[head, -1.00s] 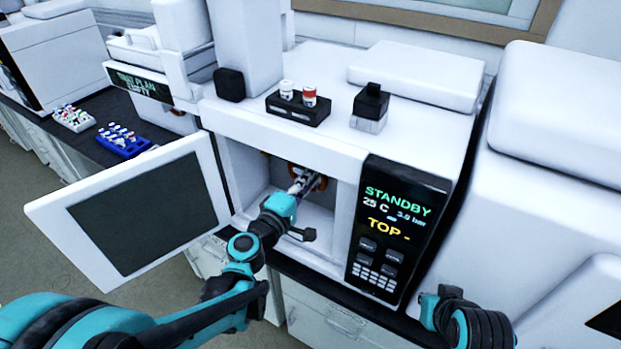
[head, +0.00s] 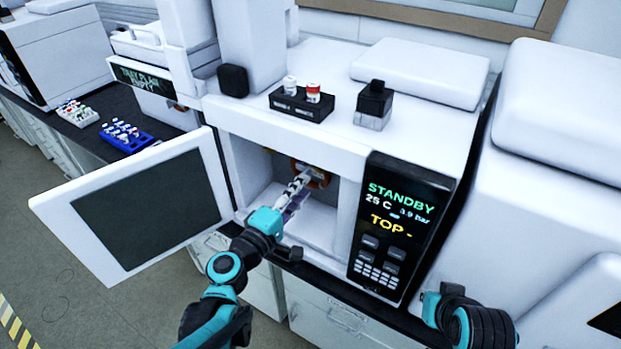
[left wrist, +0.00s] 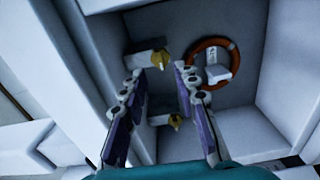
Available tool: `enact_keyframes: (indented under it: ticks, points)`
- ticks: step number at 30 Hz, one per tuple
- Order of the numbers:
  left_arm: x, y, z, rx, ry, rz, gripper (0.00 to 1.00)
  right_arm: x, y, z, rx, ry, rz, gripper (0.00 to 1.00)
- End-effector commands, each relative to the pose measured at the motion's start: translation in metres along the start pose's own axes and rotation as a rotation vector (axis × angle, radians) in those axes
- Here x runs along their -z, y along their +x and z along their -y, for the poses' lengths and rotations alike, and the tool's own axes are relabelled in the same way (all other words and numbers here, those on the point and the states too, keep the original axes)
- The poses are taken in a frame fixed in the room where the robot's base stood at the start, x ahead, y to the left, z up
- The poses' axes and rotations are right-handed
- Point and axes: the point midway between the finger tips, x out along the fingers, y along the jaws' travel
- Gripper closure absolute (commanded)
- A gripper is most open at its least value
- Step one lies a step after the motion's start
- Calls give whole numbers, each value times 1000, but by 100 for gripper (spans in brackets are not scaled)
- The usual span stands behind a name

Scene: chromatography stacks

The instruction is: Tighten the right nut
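My left gripper (left wrist: 158,70) is open in the left wrist view, its two fingers apart with nothing held between them. It also shows in the head view (head: 302,180), reaching into the open oven compartment. A brass nut (left wrist: 163,59) on a white block lies beyond the gap between the fingertips. A second brass nut (left wrist: 175,121) on another white block shows lower, between the fingers. I cannot tell which of them is the right nut. An orange coil (left wrist: 233,53) sits around a white block to the right. My right gripper is not in view; only part of my right arm shows.
The oven door (head: 140,205) stands open at the left. The control panel (head: 395,225) reads STANDBY, to the right of the opening. The compartment walls (left wrist: 285,85) are close around the left gripper. A black vial holder (head: 301,107) stands on top.

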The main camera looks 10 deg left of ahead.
Motion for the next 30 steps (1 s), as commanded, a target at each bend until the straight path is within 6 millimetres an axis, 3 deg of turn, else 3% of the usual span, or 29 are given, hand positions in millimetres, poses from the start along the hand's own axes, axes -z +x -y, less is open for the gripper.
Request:
enact_keyframes:
  ticks: [3, 10, 30]
  points:
    - [1, -25, 0, 0, 0, -4, 70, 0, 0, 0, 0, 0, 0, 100]
    - [1, -53, 0, 0, 1, -2, 70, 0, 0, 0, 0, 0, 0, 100]
    - [-1, -58, 1, 5, 7, 4, 70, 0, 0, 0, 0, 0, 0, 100]
